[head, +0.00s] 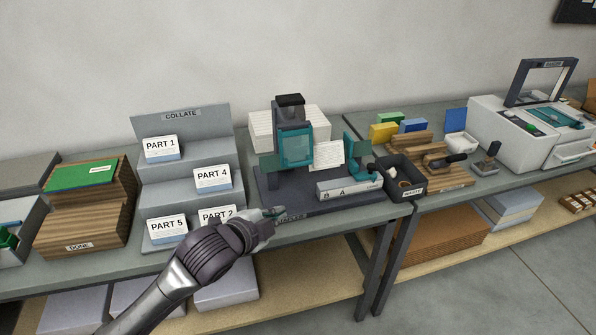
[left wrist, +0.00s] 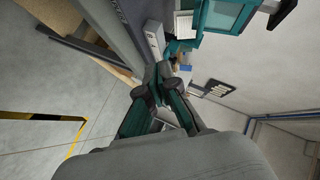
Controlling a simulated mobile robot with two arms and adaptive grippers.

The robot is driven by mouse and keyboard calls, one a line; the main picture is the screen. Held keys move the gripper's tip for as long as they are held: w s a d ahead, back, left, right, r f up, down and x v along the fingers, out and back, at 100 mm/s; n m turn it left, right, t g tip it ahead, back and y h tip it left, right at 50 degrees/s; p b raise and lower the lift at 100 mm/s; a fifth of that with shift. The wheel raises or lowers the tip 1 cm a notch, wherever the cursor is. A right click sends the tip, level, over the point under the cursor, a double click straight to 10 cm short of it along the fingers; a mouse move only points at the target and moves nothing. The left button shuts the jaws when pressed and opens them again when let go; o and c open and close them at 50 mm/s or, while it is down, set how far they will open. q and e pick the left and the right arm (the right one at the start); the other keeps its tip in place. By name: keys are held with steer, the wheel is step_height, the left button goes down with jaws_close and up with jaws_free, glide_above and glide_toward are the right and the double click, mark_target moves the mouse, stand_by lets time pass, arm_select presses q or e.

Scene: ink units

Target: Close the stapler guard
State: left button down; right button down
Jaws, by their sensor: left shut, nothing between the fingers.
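The stapler stands on a dark base plate (head: 345,200) on the bench, with a dark column and head. Its guard (head: 296,148) is a teal-framed panel with a pale window on the front of the column. I cannot tell for sure whether it is open or shut. The teal frame also shows at the top of the left wrist view (left wrist: 225,14). My left gripper (head: 280,211) is shut and empty, low in front of the base plate's front edge, apart from the guard. The left wrist view shows its fingers together (left wrist: 160,72). My right gripper is not in view.
A grey collate rack (head: 185,130) with PART cards stands left of the stapler. A light control box (head: 348,189) sits on the base's front. A black waste bin (head: 405,172) stands to the right, near wooden blocks. A wooden DONE box (head: 85,225) is far left.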

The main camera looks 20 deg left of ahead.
arm_select(q)
step_height(320, 180, up, 5)
steer(key=w+m+t, duration=0.1)
steer(key=w+m, duration=0.1)
steer(key=w, duration=0.1)
steer(key=p, duration=0.2)
glide_toward(306, 164)
steer(key=w+d, duration=0.2)
steer(key=d, duration=0.1)
steer(key=w, duration=0.1)
steer(key=w+a+f, duration=0.1)
steer(key=p, duration=0.1)
steer(key=shift+w+a+f+m+h, duration=0.3)
steer(key=shift+w+a+m+h, duration=0.05)
steer(key=shift+w+m+h, duration=0.05)
steer(key=shift+w+a+f, duration=0.1)
steer(key=shift+w+a, duration=0.1)
steer(key=shift+w+a+f, duration=0.1)
steer(key=shift+w+f, duration=0.05)
steer(key=t+b, duration=0.1)
steer(key=b, duration=0.1)
steer(key=w+f+m+t+b, duration=0.1)
steer(key=b, duration=0.1)
steer(key=shift+w+a+f+m+b, duration=0.15)
steer(key=shift+a+f+m+b, duration=0.15)
steer(key=shift+a, duration=0.1)
